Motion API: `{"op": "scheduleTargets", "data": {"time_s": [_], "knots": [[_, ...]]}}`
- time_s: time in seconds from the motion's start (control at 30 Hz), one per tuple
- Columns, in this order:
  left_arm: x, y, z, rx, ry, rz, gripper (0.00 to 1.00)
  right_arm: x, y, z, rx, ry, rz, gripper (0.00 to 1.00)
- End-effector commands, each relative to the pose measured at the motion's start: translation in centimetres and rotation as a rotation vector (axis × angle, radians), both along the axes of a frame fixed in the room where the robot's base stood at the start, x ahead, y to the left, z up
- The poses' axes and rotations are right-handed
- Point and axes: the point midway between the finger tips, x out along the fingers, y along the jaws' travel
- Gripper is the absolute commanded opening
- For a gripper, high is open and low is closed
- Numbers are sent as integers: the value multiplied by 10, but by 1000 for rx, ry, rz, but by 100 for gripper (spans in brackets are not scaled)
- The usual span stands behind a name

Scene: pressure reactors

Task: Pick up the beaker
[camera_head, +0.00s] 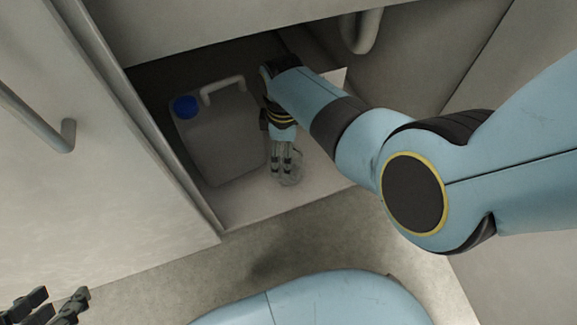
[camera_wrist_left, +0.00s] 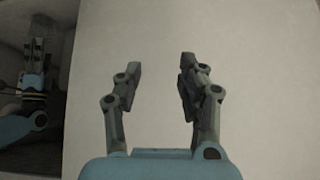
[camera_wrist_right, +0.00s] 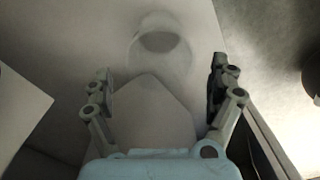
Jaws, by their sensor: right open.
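The beaker (camera_head: 290,178) is clear glass and stands on the floor of the open cabinet, right of a canister. My right gripper (camera_head: 282,162) reaches into the cabinet and overlaps the beaker in the head view. In the right wrist view, the beaker (camera_wrist_right: 163,62) shows as a faint round outline just beyond the fingertips. The fingers of my right gripper (camera_wrist_right: 161,82) are apart with nothing between them. My left gripper (camera_head: 48,304) is at the lower left corner of the head view. In the left wrist view, my left gripper (camera_wrist_left: 158,75) is open and empty.
A grey canister (camera_head: 225,140) with a blue cap (camera_head: 185,107) stands close left of my right gripper. Cabinet doors (camera_head: 110,170) with bar handles (camera_head: 68,135) border the opening. The cabinet floor's front edge (camera_head: 270,217) is clear.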

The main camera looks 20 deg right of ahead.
Motion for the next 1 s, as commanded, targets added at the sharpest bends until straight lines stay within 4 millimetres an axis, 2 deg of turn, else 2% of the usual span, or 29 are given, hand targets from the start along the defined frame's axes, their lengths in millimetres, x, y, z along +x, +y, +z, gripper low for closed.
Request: {"op": "scheduleTargets", "data": {"time_s": [0.1, 0.4, 0.6, 0.87, 1.0], "knots": [[-4, -1, -15, -2, -67, -3, 40, -3, 0, -17, -1, 6, 0, 91], [-14, -4, -29, -9, -267, -20, 40, -3, 0, -42, -1, 6, 0, 91], [-19, -6, -28, -12, -344, -27, 40, -2, 0, -48, -1, 3, 0, 91], [-19, -6, -26, -13, -356, -28, 40, -1, 0, -48, -1, 0, 0, 91], [-19, -6, -26, -13, -356, -28, 40, -1, 0, -48, 0, 1, 0, 74]]}}
